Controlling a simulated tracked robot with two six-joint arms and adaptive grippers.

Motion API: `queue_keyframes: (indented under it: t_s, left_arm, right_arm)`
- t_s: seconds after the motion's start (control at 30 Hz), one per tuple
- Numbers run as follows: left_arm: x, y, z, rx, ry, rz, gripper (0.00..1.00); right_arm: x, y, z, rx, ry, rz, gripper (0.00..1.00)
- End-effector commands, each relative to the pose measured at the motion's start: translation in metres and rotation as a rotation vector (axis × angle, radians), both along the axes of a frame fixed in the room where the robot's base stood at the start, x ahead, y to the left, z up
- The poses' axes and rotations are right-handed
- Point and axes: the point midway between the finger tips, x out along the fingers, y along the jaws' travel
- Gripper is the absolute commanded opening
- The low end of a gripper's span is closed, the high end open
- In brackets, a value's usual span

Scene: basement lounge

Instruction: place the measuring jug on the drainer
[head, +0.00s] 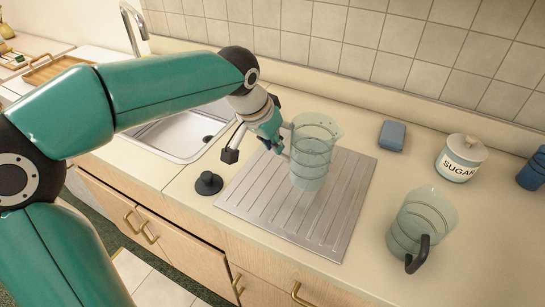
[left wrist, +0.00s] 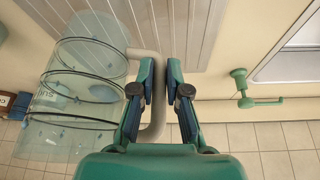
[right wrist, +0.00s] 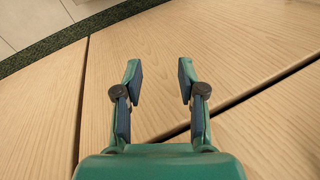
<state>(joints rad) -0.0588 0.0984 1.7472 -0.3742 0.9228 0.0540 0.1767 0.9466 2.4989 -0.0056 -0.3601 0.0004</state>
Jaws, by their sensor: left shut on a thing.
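A clear ribbed jug with a grey handle (head: 312,160) is upright over the drainer (head: 256,212), the grooved metal board beside the sink. I cannot tell whether its base touches the board. My left gripper (head: 279,143) is shut on its handle from the left side; the jug also shows in the left wrist view (left wrist: 72,95), with the handle between the fingers (left wrist: 159,90). A second clear jug, with a dark handle (head: 421,222), stands on the counter to the right of the drainer. My right gripper (right wrist: 158,80) is open and empty above wooden cupboard fronts; it is outside the head view.
The sink (head: 178,138) lies left of the drainer, with a tap (head: 132,27) behind it. A black plug-like object (head: 208,183) sits at the drainer's left edge. A blue sponge (head: 392,135), a sugar pot (head: 460,160) and a blue mug (head: 533,170) stand to the right.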

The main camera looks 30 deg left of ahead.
Motion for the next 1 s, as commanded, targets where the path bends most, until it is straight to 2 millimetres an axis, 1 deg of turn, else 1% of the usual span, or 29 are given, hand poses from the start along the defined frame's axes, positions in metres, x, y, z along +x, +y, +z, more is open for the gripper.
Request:
queue_keyframes:
  t_s: [0.07, 0.23, 0.33, 0.6, 0.77, 0.8, 0.87, 0.9, 0.93, 1.0]
  left_arm:
    - [0.000, 0.000, -0.007, 0.000, 0.001, 0.001, 0.00]
    - [-0.001, 0.000, -0.031, -0.001, 0.002, 0.001, 0.00]
    - [0.000, -0.001, -0.041, -0.001, 0.001, 0.001, 0.00]
    - [0.000, -0.001, -0.042, -0.001, -0.001, 0.000, 0.00]
    - [0.000, -0.001, -0.048, -0.001, -0.001, 0.000, 0.00]
    - [0.000, -0.001, -0.046, -0.001, 0.000, -0.001, 0.19]
    - [0.000, -0.001, -0.046, -0.001, 0.000, -0.001, 0.29]
    - [0.000, -0.001, -0.046, -0.001, 0.000, -0.001, 0.36]
    - [0.000, -0.001, -0.046, -0.001, 0.000, -0.001, 0.40]
    - [0.000, -0.001, -0.046, -0.001, 0.000, -0.001, 0.40]
  right_arm:
    - [0.000, 0.000, -0.001, 0.000, 0.000, 0.000, 0.40]
    - [0.000, 0.000, -0.003, 0.000, 0.000, 0.000, 0.40]
    - [0.000, 0.000, -0.004, 0.000, 0.000, 0.000, 0.40]
    - [0.000, 0.000, -0.004, 0.000, 0.000, 0.000, 0.40]
    - [0.000, 0.000, -0.009, 0.000, 0.000, 0.000, 0.40]
    - [0.000, 0.000, -0.007, 0.000, 0.000, 0.000, 0.40]
    - [0.000, 0.000, -0.007, 0.000, 0.000, 0.000, 0.40]
    - [0.000, 0.000, -0.007, 0.000, 0.000, 0.000, 0.40]
    - [0.000, 0.000, -0.007, 0.000, 0.000, 0.000, 0.40]
    - [0.000, 0.000, -0.007, 0.000, 0.000, 0.000, 0.40]
